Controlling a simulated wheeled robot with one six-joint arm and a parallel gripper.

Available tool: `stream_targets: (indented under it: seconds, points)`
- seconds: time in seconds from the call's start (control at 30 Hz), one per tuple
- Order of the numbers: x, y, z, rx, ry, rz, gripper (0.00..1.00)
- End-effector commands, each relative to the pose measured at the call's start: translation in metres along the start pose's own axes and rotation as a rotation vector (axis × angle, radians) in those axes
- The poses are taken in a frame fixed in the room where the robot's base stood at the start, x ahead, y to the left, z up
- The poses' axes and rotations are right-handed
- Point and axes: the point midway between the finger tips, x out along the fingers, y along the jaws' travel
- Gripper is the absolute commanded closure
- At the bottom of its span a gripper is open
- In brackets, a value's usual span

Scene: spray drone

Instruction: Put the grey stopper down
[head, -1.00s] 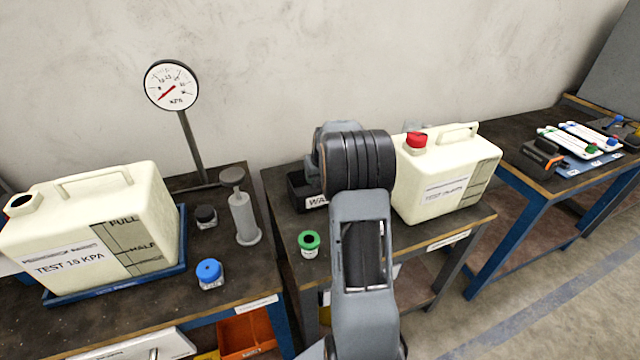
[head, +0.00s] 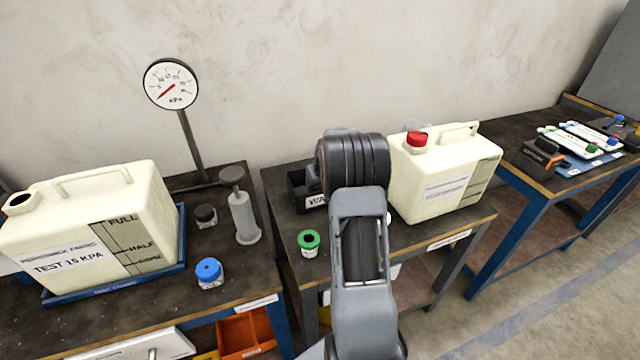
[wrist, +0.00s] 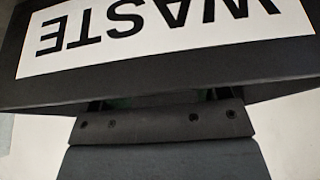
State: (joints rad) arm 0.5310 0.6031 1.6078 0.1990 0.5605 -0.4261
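I cannot make out a grey stopper in either view. In the wrist view, a dark part of my gripper (wrist: 160,125) with several bolts lies close against the black waste box (wrist: 290,85), whose white WASTE label appears upside down. My fingertips and anything between them are hidden. In the head view, my own arm hides the gripper and covers part of the waste box (head: 297,188), which stands at the back of the middle bench.
A green-capped container (head: 309,243) stands in front of the waste box. A cream jug with a red cap (head: 445,178) is right of my arm. The left bench holds a test jug (head: 95,225), a blue cap (head: 209,272), a black cap (head: 205,215) and a grey pump (head: 243,215).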

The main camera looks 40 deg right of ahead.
Motion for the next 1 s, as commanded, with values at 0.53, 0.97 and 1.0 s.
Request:
stream_targets:
  seconds: [0.53, 0.97, 1.0]
  points:
    - [-0.014, 0.000, -0.002, 0.000, 0.002, 0.001, 0.18]
    - [-0.093, 0.000, -0.002, 0.000, 0.003, 0.001, 0.18]
    - [-0.099, 0.000, -0.002, 0.000, 0.002, 0.000, 0.18]
